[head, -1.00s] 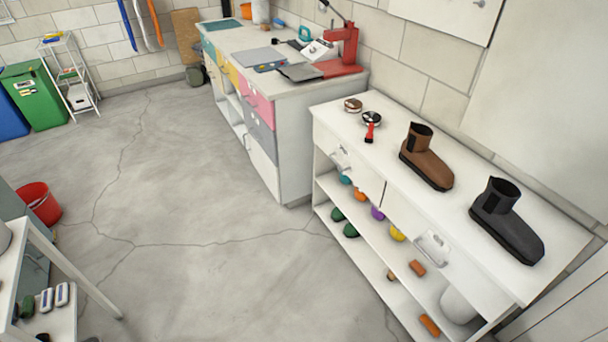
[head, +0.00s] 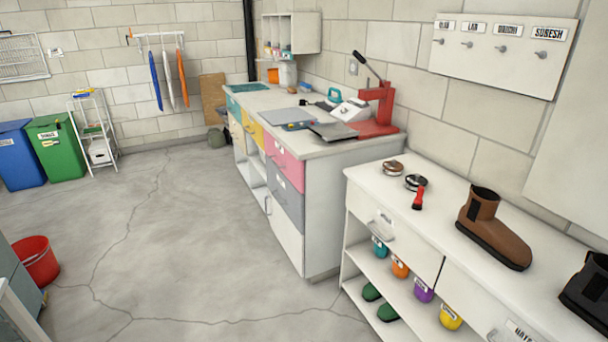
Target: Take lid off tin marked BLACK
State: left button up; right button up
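Two small round tins stand on the white bench top at the right in the head view. One tin (head: 392,168) has a brown top, and the other tin (head: 416,182) looks black with a shiny top. Any lettering on them is too small to read, so I cannot tell which is marked BLACK. Both look closed. A small red-handled thing (head: 418,198), perhaps a brush, lies just in front of the dark tin. Neither of my grippers is in view.
A brown boot (head: 493,229) and a black boot (head: 588,290) stand on the white bench (head: 450,190). A workbench with a red press (head: 377,110) stands behind it. A red bucket (head: 37,262) sits at the left. The grey floor (head: 190,230) between is clear.

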aim_at(416, 180)
jog(key=u, duration=0.9)
jog(key=i, duration=2.7)
jog(key=z, duration=2.55)
